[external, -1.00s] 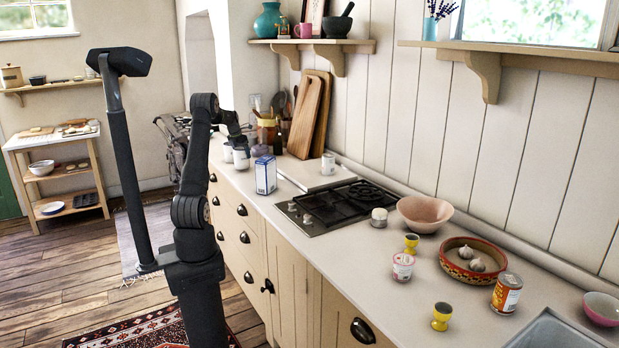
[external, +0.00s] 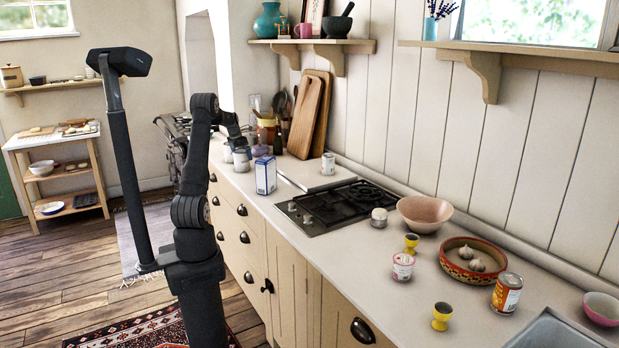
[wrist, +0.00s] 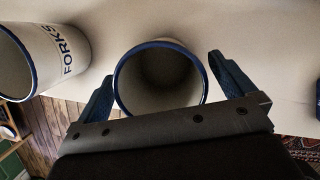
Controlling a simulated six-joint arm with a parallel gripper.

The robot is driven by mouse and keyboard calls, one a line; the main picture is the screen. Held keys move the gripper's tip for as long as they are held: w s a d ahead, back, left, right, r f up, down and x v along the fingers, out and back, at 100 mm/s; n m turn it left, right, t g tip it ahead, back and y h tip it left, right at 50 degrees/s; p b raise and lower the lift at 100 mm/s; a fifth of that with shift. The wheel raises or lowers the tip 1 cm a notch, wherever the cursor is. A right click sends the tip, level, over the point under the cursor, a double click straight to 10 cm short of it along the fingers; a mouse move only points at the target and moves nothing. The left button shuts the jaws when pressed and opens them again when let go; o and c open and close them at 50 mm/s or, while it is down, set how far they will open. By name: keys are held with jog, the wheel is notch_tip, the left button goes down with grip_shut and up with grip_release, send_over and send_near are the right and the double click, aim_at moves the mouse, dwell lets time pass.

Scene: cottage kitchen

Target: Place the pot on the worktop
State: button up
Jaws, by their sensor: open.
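A white enamel pot (wrist: 160,110) with a dark blue rim stands between the fingers of my gripper (wrist: 160,68) in the wrist view, its open mouth facing the camera. My gripper is open, with one blue finger on each side of this pot; I cannot tell whether either touches it. A second white pot (wrist: 48,50), marked FORKS, is to the left. In the external view my gripper (external: 240,143) is at the far end of the worktop (external: 360,262), by two small pale pots (external: 241,160), partly hidden by the arm.
A blue-and-white carton (external: 265,176) stands just nearer than the pots. Utensils and chopping boards (external: 307,115) lean behind them. A black hob (external: 330,207), a pink bowl (external: 425,214) and a red dish (external: 473,262) are farther along. The front edge drops to the floor.

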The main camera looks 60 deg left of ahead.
jog(key=v, duration=1.1)
jog(key=shift+r, duration=0.25)
jog(key=shift+f, duration=0.1)
jog(key=x, duration=1.2)
jog(key=shift+s, duration=0.1)
jog(key=shift+r, duration=2.05)
jog(key=shift+f, duration=0.1)
